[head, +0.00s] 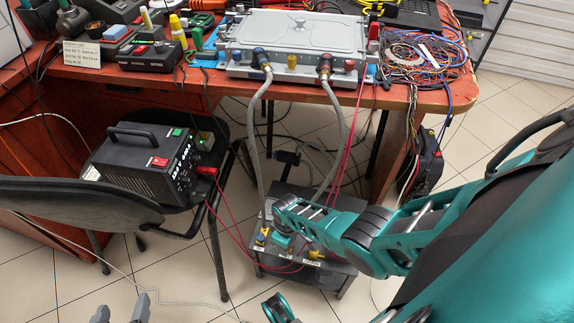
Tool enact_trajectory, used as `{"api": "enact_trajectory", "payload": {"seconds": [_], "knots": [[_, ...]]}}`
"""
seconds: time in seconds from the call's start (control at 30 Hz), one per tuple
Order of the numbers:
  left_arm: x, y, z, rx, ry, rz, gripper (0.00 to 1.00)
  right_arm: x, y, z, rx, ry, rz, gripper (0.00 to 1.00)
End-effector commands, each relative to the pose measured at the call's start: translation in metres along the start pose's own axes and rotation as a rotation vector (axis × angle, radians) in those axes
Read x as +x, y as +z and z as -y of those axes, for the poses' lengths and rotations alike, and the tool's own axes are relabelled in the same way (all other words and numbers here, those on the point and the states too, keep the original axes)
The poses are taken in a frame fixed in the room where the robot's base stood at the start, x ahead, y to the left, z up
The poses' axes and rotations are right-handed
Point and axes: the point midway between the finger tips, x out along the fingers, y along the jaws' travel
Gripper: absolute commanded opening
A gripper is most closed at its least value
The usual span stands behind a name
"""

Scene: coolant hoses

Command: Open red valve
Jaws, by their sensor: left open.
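A low dark box (335,268) stands on the floor under the table, with small yellow fittings (262,236) on top and white labels on its front edge. My right arm covers part of its top, and I cannot make out a red valve there. A hose with a red end fitting (326,64) and one with a blue end fitting (262,62) run down from the metal plate unit (300,30) towards the box; their lower ends are hidden. My left gripper (120,311) is open and empty at the bottom left, well left of the box.
A black power supply (150,160) sits on a dark chair (75,200) at the left. Thin red leads hang beside the hoses. Tangled wires (420,55) lie at the table's right.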

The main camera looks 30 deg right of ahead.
Motion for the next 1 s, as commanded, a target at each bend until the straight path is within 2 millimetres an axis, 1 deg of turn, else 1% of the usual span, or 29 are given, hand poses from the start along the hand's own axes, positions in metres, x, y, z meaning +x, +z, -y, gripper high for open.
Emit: {"api": "enact_trajectory", "payload": {"seconds": [0.03,0.17,0.6,0.8,1.0], "knots": [[-0.004,-0.005,0.0,0.0,0.0,0.0,0.68,-0.009,-0.001,-0.01,0.002,0.018,-0.004,0.53],[-0.01,-0.015,-0.001,0.0,0.0,0.0,0.68,-0.021,-0.001,-0.008,0.002,0.016,-0.005,0.53],[-0.039,-0.058,-0.003,-0.001,0.0,0.0,0.68,-0.068,0.003,0.002,0.005,0.004,-0.001,0.53],[-0.045,-0.068,-0.003,-0.001,0.0,-0.001,0.68,-0.078,0.004,0.004,0.006,0.002,0.0,0.53],[-0.045,-0.067,-0.003,-0.001,0.0,-0.001,0.68,-0.078,0.004,0.004,0.006,0.001,0.0,0.53]]}}
